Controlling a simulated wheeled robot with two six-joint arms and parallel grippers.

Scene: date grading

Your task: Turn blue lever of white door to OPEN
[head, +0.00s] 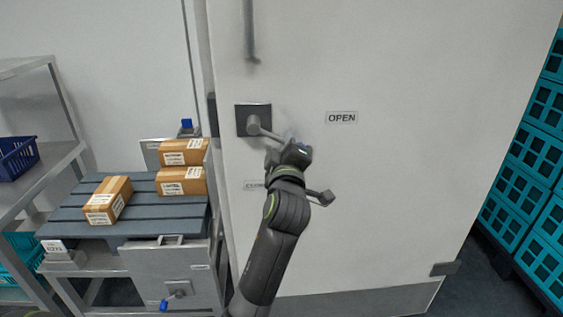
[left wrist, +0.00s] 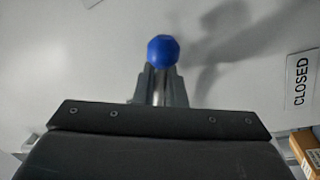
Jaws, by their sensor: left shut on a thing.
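The white door (head: 400,200) fills the middle of the head view. Its lever (head: 266,131) starts at a dark square plate and slopes right and slightly down. It points between the OPEN label (head: 341,118) to the right and the CLOSED label (head: 253,185) below, nearer the OPEN direction. My left gripper (head: 287,147) is shut on the lever's outer end and mostly hides it in the head view. In the left wrist view the blue knob (left wrist: 163,50) stands just past the jaws (left wrist: 161,88). My right gripper is out of view.
A slatted blue-grey bench (head: 140,217) at left carries several cardboard boxes (head: 108,200). Below it, a grey cabinet (head: 150,262) has another blue-tipped lever (head: 165,304). A vertical handle (head: 250,30) is above the lever plate. Teal crates (head: 535,200) stand at right.

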